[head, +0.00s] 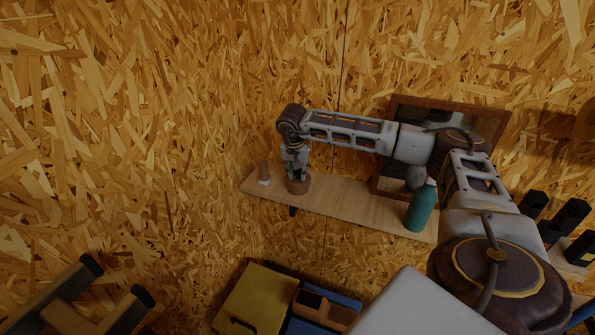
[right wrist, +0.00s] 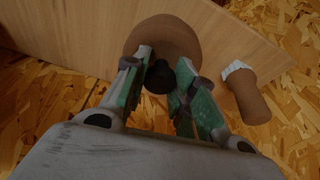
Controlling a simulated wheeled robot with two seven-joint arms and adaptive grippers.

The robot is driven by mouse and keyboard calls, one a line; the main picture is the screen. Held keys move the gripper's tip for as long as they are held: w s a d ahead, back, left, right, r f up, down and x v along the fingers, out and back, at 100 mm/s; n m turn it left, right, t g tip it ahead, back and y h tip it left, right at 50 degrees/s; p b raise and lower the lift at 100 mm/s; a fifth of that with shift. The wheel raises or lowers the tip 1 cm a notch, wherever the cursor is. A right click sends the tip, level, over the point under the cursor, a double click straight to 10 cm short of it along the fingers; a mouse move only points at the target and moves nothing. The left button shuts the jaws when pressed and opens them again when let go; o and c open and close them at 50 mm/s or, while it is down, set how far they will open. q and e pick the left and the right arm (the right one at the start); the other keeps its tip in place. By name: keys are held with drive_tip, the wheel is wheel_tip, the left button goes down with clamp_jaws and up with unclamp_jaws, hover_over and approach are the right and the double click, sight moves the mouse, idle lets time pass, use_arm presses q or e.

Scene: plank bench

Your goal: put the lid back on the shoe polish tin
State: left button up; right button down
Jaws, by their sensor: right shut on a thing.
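The brown round tin (head: 298,187) stands upright on the wooden shelf (head: 345,205), near its left end. In the right wrist view a brown round top (right wrist: 165,38) lies beyond my fingertips, with a black knob (right wrist: 159,77) in front of it. My right gripper (head: 297,172) comes down from above the tin. In the right wrist view its green-padded fingers (right wrist: 158,80) are shut on the black knob. I cannot tell from these views where the lid ends and the tin begins, or whether a gap lies between them. My left gripper is not in view.
A small brush (head: 264,170) with a brown handle and white bristles stands left of the tin. A teal bottle (head: 420,209) stands farther right, before a framed panel (head: 490,118). A yellow box (head: 254,300) lies below the shelf. Bare shelf lies between tin and bottle.

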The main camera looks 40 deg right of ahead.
drive_tip(key=shift+s+f, duration=0.1)
drive_tip(key=shift+f, duration=0.05)
idle(0.4)
drive_tip(key=c, duration=1.1)
unclamp_jaws()
drive_tip(key=shift+s, duration=0.1)
drive_tip(key=o, duration=0.5)
drive_tip(key=shift+r, duration=0.2)
drive_tip(key=shift+r, duration=0.2)
drive_tip(key=shift+r+p, duration=2.45)
drive_tip(key=shift+r, duration=0.9)
drive_tip(key=shift+f, duration=0.1)
